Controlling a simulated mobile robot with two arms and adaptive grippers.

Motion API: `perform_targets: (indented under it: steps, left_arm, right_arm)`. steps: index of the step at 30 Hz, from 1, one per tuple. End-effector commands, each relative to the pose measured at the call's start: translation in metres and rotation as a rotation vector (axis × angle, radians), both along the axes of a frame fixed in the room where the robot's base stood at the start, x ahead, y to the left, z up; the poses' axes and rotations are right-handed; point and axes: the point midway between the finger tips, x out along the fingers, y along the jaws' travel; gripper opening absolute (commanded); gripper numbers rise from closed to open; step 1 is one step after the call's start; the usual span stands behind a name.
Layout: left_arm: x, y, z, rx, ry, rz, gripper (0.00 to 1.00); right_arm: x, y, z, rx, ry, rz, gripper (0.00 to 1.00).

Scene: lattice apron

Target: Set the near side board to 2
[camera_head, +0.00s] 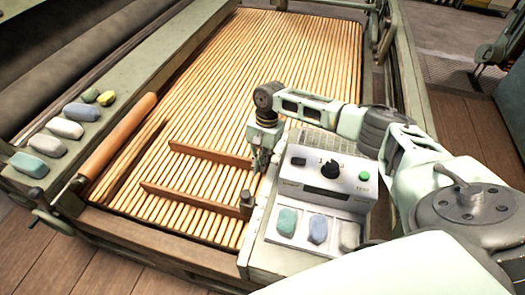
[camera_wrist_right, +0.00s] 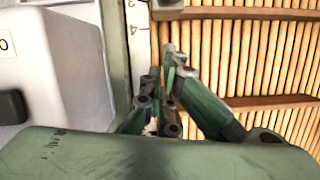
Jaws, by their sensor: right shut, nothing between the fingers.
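Two brown side boards lie across the slatted lattice. The near side board (camera_head: 190,207) ends at its right in a small dark block (camera_head: 246,203). The far side board (camera_head: 210,154) lies behind it, close to my right gripper (camera_head: 257,168). In the right wrist view the near board (camera_wrist_right: 245,12) and its block (camera_wrist_right: 168,9) are at the top, beside a white scale (camera_wrist_right: 134,28) with figures that look like 3 and 4. The far board (camera_wrist_right: 275,102) crosses lower down. My right gripper (camera_wrist_right: 170,62) is shut and empty, its tips just short of the block; contact cannot be told.
A grey control box (camera_head: 325,175) with a black knob, green button and several coloured pads stands right of the lattice. Coloured blocks (camera_head: 65,127) sit on the left ledge beside an orange roller (camera_head: 120,135). The lattice (camera_head: 290,45) beyond the boards is clear.

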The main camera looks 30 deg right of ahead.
Motion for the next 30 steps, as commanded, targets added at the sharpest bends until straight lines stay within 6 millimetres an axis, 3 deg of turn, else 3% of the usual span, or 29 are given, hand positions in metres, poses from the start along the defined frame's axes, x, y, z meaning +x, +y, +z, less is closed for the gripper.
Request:
perform_targets:
  steps: [2, 9, 23, 30]
  left_arm:
    - [0.012, -0.003, 0.000, -0.004, -0.018, 0.001, 0.40]
    - [0.043, -0.016, 0.014, -0.022, -0.064, 0.005, 0.40]
    - [0.019, -0.012, 0.013, -0.015, -0.028, 0.004, 0.40]
    - [0.021, -0.010, 0.042, -0.013, -0.029, 0.003, 0.40]
  right_arm:
    - [-0.003, 0.004, -0.016, 0.000, 0.002, 0.000, 0.00]
    - [-0.020, 0.031, -0.015, 0.000, -0.001, 0.003, 0.00]
    - [-0.023, 0.036, -0.016, 0.001, -0.001, 0.001, 0.00]
    - [-0.028, 0.045, -0.009, 0.003, -0.001, 0.004, 0.00]
